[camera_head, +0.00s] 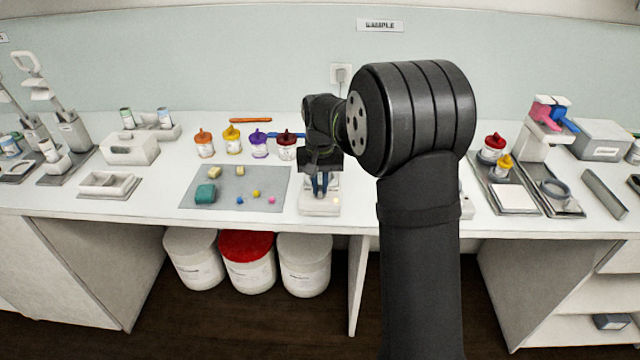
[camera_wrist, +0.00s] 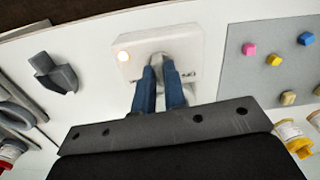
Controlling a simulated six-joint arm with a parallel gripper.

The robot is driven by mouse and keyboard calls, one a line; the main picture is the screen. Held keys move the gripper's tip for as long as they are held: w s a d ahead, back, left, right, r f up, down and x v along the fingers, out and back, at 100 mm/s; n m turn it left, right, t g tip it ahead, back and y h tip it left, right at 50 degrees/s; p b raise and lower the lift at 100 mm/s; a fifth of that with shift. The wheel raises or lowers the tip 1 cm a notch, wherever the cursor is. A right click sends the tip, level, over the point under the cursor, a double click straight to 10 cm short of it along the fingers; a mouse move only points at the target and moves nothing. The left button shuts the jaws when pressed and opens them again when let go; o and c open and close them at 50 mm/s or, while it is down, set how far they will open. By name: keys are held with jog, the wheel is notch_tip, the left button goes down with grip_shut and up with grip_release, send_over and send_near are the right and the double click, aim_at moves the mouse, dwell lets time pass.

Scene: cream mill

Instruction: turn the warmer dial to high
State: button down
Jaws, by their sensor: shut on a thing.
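The warmer (camera_head: 318,207) is a white box near the front edge of the bench, just right of the grey mat. In the wrist view the warmer (camera_wrist: 136,44) shows a lit round lamp at one corner and some small markings. Its grey dial (camera_wrist: 160,58) is mostly hidden between my fingers. My gripper (camera_head: 320,190) points down over the warmer. In the wrist view its blue fingers (camera_wrist: 164,84) are shut on the dial. I cannot read which setting the dial points to.
The grey mat (camera_head: 222,176) with small coloured blocks lies to the left. Several lidded jars, such as the dark red one (camera_head: 286,149), stand behind. Trays with jars, including a grey tray (camera_head: 483,178), lie to the right of my arm. A wall socket (camera_head: 341,75) is behind.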

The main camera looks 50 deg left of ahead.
aim_at(320, 188)
jog(key=m, duration=0.5)
jog(key=shift+m, duration=2.5)
jog(key=shift+r, duration=0.1)
jog(key=c, duration=1.5)
grip_release()
notch_tip(320, 188, up, 17)
jog(key=shift+r, duration=0.15)
notch_tip(320, 188, down, 18)
jog(key=shift+r, duration=0.25)
